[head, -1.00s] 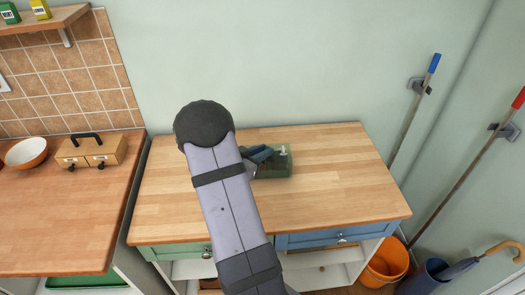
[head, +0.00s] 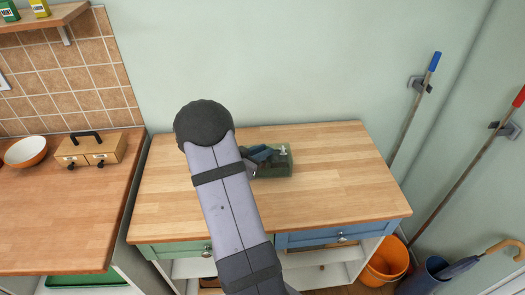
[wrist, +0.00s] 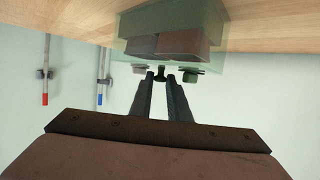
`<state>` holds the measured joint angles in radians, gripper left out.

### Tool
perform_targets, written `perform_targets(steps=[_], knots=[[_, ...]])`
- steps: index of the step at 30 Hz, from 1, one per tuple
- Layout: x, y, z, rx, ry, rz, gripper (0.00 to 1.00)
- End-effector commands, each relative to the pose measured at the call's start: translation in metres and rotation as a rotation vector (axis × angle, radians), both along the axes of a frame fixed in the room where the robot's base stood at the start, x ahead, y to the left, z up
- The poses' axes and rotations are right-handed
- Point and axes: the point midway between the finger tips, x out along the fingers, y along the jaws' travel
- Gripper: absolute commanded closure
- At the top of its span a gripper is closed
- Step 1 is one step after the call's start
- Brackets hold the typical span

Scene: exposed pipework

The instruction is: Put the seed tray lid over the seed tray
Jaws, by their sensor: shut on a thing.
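The seed tray lid (head: 287,160) is a see-through green cover near the middle of the wooden worktop in the head view. My gripper (wrist: 160,76) is shut on the knob on top of the lid (wrist: 216,42), between the fingertips. Through the lid in the wrist view I see the seed tray (wrist: 172,44), with dark and brown blocks in it. The lid shows around the tray, close to the worktop. I cannot tell whether its rim rests fully down. In the head view my arm hides the left part of the lid and tray.
The worktop (head: 345,185) is clear around the tray. Two long-handled tools hang on the right wall. An orange bucket (head: 385,265) stands on the floor at the right.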

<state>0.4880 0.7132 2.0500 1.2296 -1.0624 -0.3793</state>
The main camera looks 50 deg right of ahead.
Motion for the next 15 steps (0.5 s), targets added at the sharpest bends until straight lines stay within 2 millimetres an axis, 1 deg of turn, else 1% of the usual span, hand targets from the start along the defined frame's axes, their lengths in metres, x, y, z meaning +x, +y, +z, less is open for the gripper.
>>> perform_targets(steps=[1, 2, 3, 4, 12, 15], knots=[[0.0002, -0.0002, -0.0002, -0.001, -0.001, 0.000, 0.82], [0.0002, -0.0003, 0.0001, -0.001, -0.001, 0.000, 0.74], [0.0002, -0.0002, 0.0002, -0.001, -0.001, 0.000, 0.65], [0.0002, -0.0002, 0.0002, -0.001, -0.001, 0.000, 0.62], [0.0000, 0.0004, -0.0004, 0.001, 0.000, 0.000, 0.62], [0.0003, 0.0034, 0.0007, 0.000, 0.000, 0.001, 0.62]])
